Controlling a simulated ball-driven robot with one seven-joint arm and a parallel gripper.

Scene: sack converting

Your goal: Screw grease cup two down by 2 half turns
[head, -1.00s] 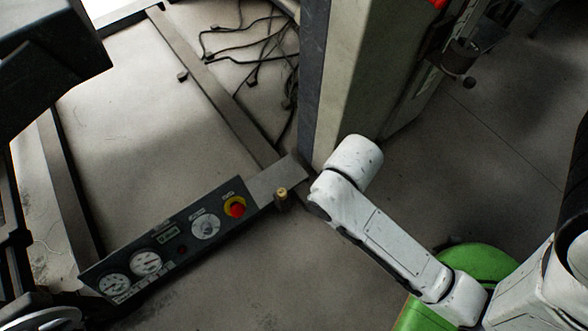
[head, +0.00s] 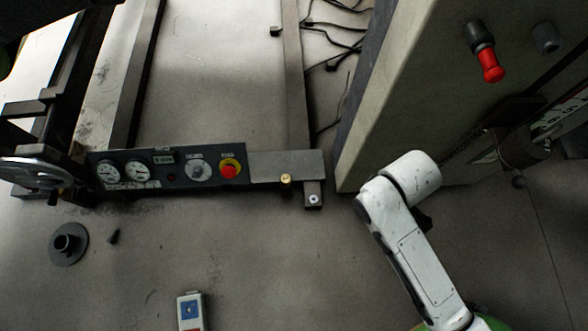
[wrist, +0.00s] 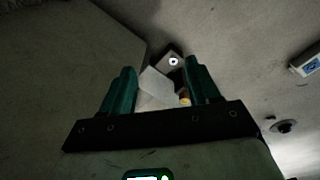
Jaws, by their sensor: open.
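A small brass cup (head: 286,180) sits on the grey bracket at the right end of the control panel in the head view. It also shows, partly hidden, beside the right finger in the wrist view (wrist: 185,100). A round pale-centred fitting (head: 313,199) sits on the dark bar end just below and right of it; it also shows in the wrist view (wrist: 173,61). I cannot read which is grease cup two. My gripper (wrist: 160,66) is open, its two green fingers apart and nothing held between them. In the head view my arm hides the gripper.
The control panel (head: 190,168) has gauges and a red stop button (head: 229,170). A large machine cabinet (head: 400,90) with a red-handled knob (head: 488,64) stands close to my arm. A dark flanged part (head: 68,243) and a pendant box (head: 190,311) lie below the panel.

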